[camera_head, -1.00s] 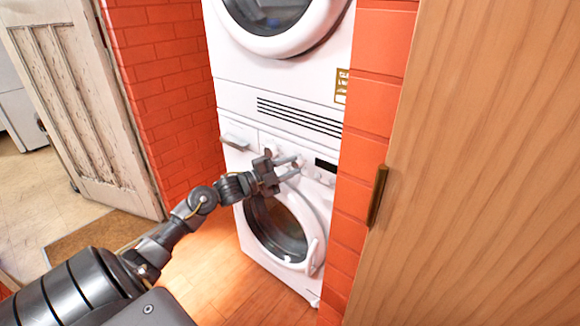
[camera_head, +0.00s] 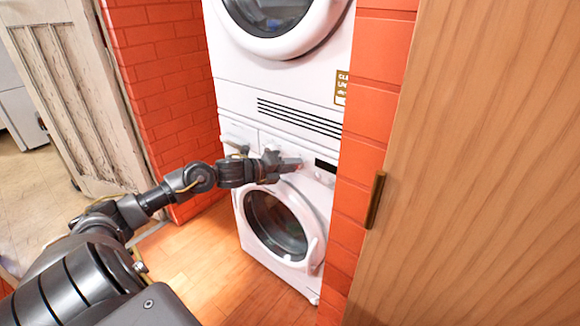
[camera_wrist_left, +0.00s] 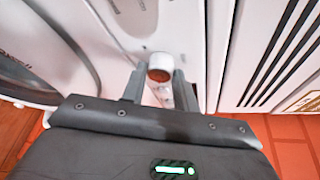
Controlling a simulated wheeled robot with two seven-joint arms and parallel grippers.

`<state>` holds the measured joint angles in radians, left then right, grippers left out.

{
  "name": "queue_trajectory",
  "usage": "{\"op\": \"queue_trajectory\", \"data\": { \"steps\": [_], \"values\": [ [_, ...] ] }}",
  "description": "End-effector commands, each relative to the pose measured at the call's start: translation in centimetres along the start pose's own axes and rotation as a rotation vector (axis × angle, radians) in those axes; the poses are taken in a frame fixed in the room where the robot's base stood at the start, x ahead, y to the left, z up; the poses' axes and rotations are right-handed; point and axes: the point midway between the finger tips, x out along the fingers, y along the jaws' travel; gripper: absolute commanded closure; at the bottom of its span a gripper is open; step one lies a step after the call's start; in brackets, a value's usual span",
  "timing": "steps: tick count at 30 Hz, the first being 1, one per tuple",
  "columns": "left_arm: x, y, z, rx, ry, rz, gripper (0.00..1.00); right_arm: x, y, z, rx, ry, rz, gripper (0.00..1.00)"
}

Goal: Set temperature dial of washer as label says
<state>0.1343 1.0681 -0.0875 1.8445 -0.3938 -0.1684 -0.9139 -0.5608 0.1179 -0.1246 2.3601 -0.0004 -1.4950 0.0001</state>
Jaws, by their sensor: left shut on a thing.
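The white front-loading washer (camera_head: 238,206) stands under a second machine in a brick alcove. My left gripper (camera_head: 297,164) is at its control panel. In the left wrist view, a round white dial (camera_wrist_left: 160,66) with a reddish-brown face sits between the fingertips of my left gripper (camera_wrist_left: 159,80), which is shut on it. The dial's pointer and markings cannot be read. A gold label (camera_head: 342,87) with white lettering is on the right of the upper machine. Its text is partly cut off by the brick edge. My right gripper is not in view.
A dark display (camera_head: 326,166) is right of my gripper on the panel. The washer's round door (camera_head: 276,222) is below, closed. A red brick pillar (camera_head: 360,170) and wooden door (camera_head: 480,170) stand close on the right. Wood floor (camera_head: 205,265) is clear in front.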

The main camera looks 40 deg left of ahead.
Motion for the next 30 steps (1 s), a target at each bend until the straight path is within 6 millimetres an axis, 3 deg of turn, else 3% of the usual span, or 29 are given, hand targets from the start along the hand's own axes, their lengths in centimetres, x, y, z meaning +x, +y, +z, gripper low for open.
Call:
{"op": "queue_trajectory", "data": {
  "steps": [12, 28, 29, 30],
  "values": [
    [0.02, -0.02, -0.14, 0.157, -0.006, 0.069, 0.93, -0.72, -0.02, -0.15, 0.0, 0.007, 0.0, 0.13],
    [0.03, -0.02, -0.15, 0.175, -0.007, 0.077, 0.93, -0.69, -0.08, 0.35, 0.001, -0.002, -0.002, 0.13],
    [0.03, -0.01, -0.15, 0.175, -0.007, 0.077, 0.68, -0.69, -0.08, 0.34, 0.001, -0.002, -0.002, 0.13],
    [0.03, -0.02, -0.15, 0.175, -0.007, 0.077, 0.63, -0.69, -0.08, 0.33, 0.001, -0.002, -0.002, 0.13]
  ]
}}
